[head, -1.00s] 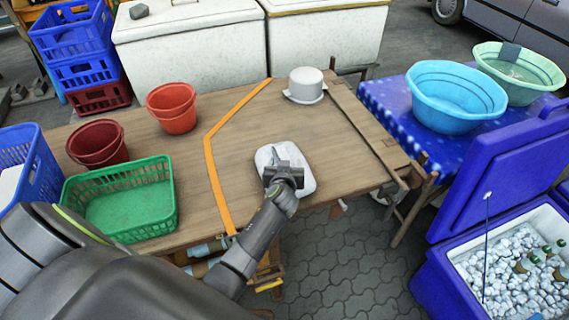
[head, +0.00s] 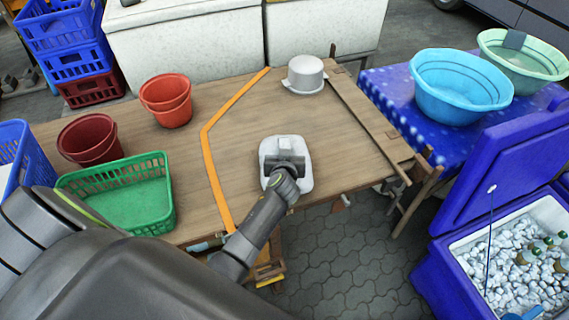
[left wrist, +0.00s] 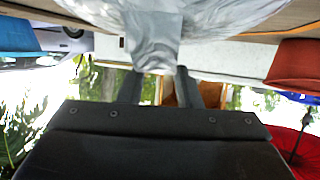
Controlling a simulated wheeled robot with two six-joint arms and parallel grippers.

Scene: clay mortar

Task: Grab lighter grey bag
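The light grey bag (head: 301,180) lies flat near the front edge of the wooden table. My left gripper (head: 286,162) is over the middle of it and hides part of it. In the left wrist view the bag (left wrist: 205,12) fills the top, and a grey flap of it hangs between my left gripper's fingers (left wrist: 157,80). The fingers stand apart, with a gap between them, and the flap covers their tips. Whether they touch it I cannot tell. My right gripper is not in view.
A grey pot-like item (head: 305,75) sits at the back of the table. Red buckets (head: 167,101) and a green basket (head: 120,195) stand on the left, beyond an orange strip (head: 212,165). A blue cooler (head: 480,200) with ice is at right. The table's middle is clear.

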